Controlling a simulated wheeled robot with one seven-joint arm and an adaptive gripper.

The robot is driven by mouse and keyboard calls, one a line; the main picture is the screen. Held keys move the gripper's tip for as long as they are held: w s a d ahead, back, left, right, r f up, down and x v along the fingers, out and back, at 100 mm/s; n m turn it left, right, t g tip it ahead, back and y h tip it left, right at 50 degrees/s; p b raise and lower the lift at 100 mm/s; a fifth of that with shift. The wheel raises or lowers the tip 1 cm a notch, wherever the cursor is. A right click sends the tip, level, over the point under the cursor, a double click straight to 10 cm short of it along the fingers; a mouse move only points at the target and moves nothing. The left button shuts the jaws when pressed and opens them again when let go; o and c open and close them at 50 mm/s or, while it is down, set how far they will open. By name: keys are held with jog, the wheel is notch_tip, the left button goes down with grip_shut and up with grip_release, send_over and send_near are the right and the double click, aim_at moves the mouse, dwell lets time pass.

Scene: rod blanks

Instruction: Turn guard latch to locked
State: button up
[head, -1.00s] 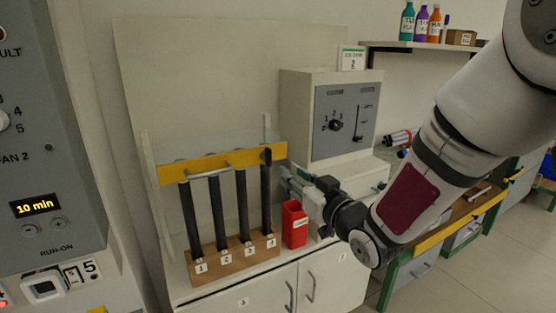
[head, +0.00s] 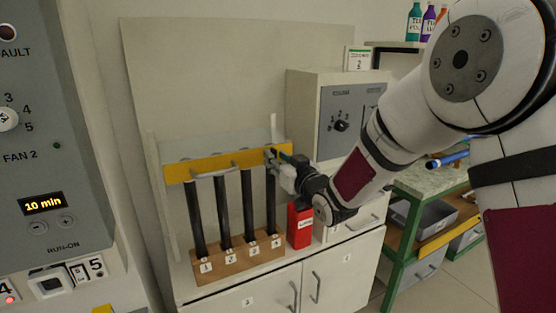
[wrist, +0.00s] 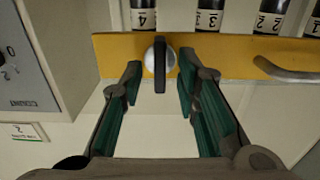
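The guard is a clear panel with a yellow bar (head: 205,170) across the front of the rod rack. The guard latch (wrist: 160,66) is a dark elongated handle on a silver disc at the bar's end near rod 4. In the wrist view its handle stands crosswise to the yellow bar. My gripper (wrist: 160,78) is open, with one green-padded finger on each side of the latch and visible gaps between. In the head view my gripper (head: 276,160) is at the bar's right end and mostly hides the latch.
Several dark rods (head: 223,210) stand in a numbered wooden block (head: 240,259) below the bar. A red container (head: 299,226) stands right of the block, under my gripper. A grey dial panel (head: 343,120) is behind right. A bar handle (wrist: 285,70) projects from the yellow bar.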

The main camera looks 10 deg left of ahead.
grip_shut()
jog(key=shift+n+b, duration=0.3)
jog(key=shift+b, duration=0.15)
jog(key=n+b, duration=0.5)
jog(key=b, duration=0.3)
jog(key=n+b, duration=0.6)
jog(key=b, duration=0.2)
jog(key=n+b, duration=0.6)
jog(key=b, duration=0.2)
jog(key=shift+s+a+f, duration=0.15)
jog(key=shift+a+f, duration=0.1)
jog(key=shift+f, duration=0.15)
jog(key=shift+r+n, duration=0.1)
jog(key=shift+n, duration=0.2)
grip_release()
